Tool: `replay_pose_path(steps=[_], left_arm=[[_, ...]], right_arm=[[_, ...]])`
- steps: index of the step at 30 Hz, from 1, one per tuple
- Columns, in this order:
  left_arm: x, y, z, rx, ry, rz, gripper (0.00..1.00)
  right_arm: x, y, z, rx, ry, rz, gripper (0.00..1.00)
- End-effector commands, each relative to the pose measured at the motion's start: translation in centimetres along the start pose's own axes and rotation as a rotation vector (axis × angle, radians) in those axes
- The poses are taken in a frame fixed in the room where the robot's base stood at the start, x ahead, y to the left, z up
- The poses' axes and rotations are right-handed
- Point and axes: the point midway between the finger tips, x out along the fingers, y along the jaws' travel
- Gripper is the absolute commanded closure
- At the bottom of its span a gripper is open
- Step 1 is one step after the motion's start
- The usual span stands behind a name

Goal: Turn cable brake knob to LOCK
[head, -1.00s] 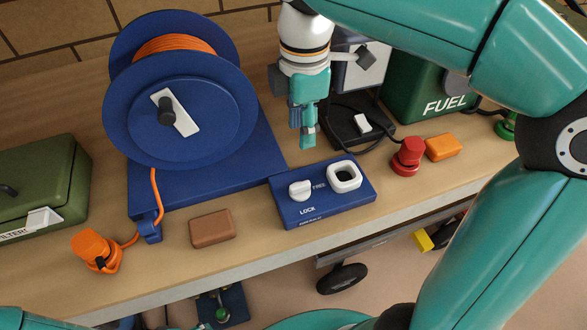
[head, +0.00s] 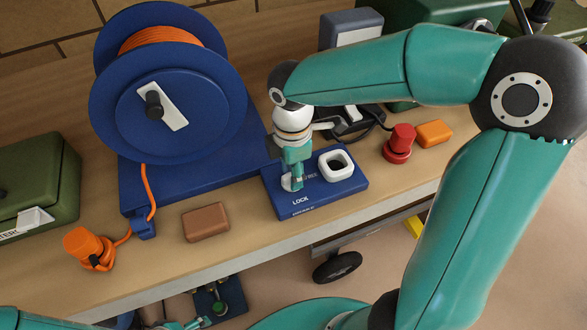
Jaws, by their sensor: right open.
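The blue brake panel (head: 328,193) lies on the bench, with LOCK and FREE lettering and a square white ring on its right part. The white cable brake knob (head: 287,184) is on its left part, mostly hidden by my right gripper. My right gripper (head: 293,183) points down from above with its fingertips at the knob, open; whether they touch it cannot be told. It also hides part of the FREE lettering. The orange cable reel (head: 172,105) stands behind left on a blue base. Teal parts of my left gripper (head: 193,325) show at the bottom edge, too small to read.
A brown block (head: 206,222) and an orange plug (head: 88,247) lie left of the panel. A red knob-like piece (head: 399,143) and an orange box (head: 434,133) lie to its right. A green case (head: 40,185) is far left. The bench's front edge runs just before the panel.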

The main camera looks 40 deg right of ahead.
Motion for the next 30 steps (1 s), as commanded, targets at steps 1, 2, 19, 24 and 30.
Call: replay_pose_path(steps=[1, 2, 19, 24, 30], left_arm=[[-0.01, 0.0, 0.0, 0.0, 0.0, 0.0, 0.23], [-0.01, 0.0, 0.0, 0.0, 0.0, 0.0, 0.23], [-0.01, 0.0, 0.0, 0.0, 0.0, 0.0, 0.23], [0.02, -0.01, 0.0, 0.0, 0.0, 0.0, 0.23], [0.21, -0.08, 0.0, 0.0, 0.0, 0.0, 0.23]], right_arm=[[0.17, -0.03, 0.01, 0.0, 0.0, -0.001, 0.59], [0.23, -0.03, 0.01, 0.0, 0.0, -0.001, 0.59], [0.23, 0.0, -0.07, -0.002, 0.0, -0.001, 1.0], [0.24, 0.03, 0.09, 0.0, -0.002, -0.001, 1.0], [0.28, 0.03, -0.1, 0.035, -0.001, 0.0, 1.0]])
